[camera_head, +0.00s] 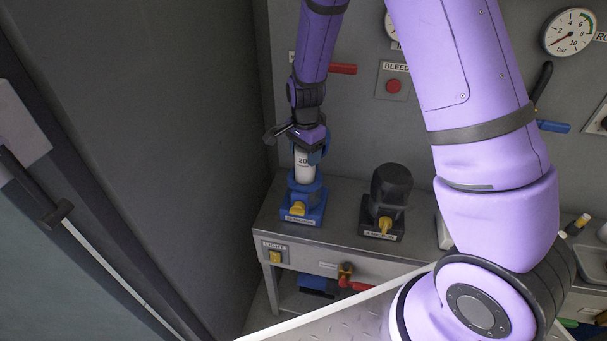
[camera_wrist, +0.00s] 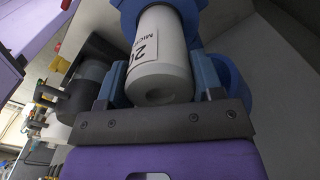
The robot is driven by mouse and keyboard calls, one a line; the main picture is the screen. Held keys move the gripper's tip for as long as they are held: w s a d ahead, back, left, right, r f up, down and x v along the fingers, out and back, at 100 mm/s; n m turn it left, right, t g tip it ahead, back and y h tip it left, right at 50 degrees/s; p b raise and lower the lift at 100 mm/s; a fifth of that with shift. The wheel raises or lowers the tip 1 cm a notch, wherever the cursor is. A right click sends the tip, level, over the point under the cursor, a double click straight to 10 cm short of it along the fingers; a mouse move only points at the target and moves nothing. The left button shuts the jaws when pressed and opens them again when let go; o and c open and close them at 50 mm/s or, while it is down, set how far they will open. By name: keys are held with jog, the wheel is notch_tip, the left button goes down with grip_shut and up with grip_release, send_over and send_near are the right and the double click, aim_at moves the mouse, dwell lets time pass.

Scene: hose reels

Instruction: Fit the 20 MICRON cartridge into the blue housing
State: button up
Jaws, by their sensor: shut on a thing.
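My gripper (camera_head: 308,152) is shut on the white cartridge (camera_head: 304,168), which carries a label with "20". In the wrist view the cartridge (camera_wrist: 160,72) sits between the blue fingers, its label reading "20 MIC" and its near end facing the camera. The cartridge stands about upright over the blue housing (camera_head: 303,208), which has a yellow tap at its front. Its lower end is at the housing's mouth; how far inside it is, I cannot tell. The blue housing also shows at the top of the wrist view (camera_wrist: 128,8).
A black housing (camera_head: 390,187) with a yellow tap stands to the right on the same grey bench (camera_head: 342,222). The dark side wall (camera_head: 190,130) is close on the left. A red BLEED button (camera_head: 393,86) and a gauge (camera_head: 571,32) are on the back panel.

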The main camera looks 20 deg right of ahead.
aim_at(305, 169)
jog(key=shift+f, duration=3.1)
jog(key=shift+f, duration=0.1)
jog(key=o, duration=1)
notch_tip(305, 169, up, 12)
jog(key=shift+r, duration=0.2)
